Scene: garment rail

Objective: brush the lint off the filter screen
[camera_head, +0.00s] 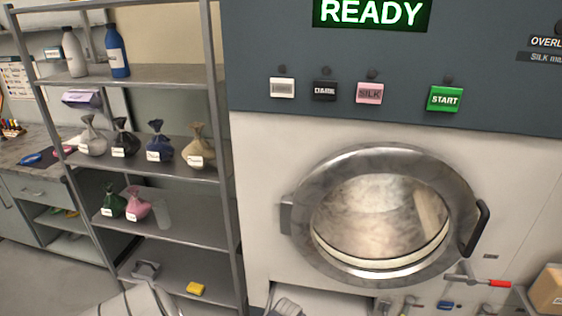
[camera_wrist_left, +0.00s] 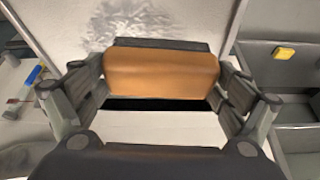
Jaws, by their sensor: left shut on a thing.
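My left gripper (camera_wrist_left: 160,82) is shut on a brush with a tan wooden block (camera_wrist_left: 160,75) in the left wrist view. A dark strip, which looks like its bristles, shows along the block's far edge. Beyond it lies the pale filter screen (camera_wrist_left: 82,12), with a grey fuzzy patch of lint (camera_wrist_left: 140,20) close to the brush. Whether the bristles touch the screen I cannot tell. In the head view a pale panel (camera_head: 335,302) below the dryer door is cut by the lower edge. My right gripper is not in view.
The dryer has a closed round door (camera_head: 385,215), a READY display (camera_head: 372,13) and a green START button (camera_head: 445,98). A shelf rack (camera_head: 185,232) with tied bags and bottles stands left. A yellow sponge (camera_head: 195,288) lies on its low shelf. A red-handled lever (camera_head: 498,283) is at lower right.

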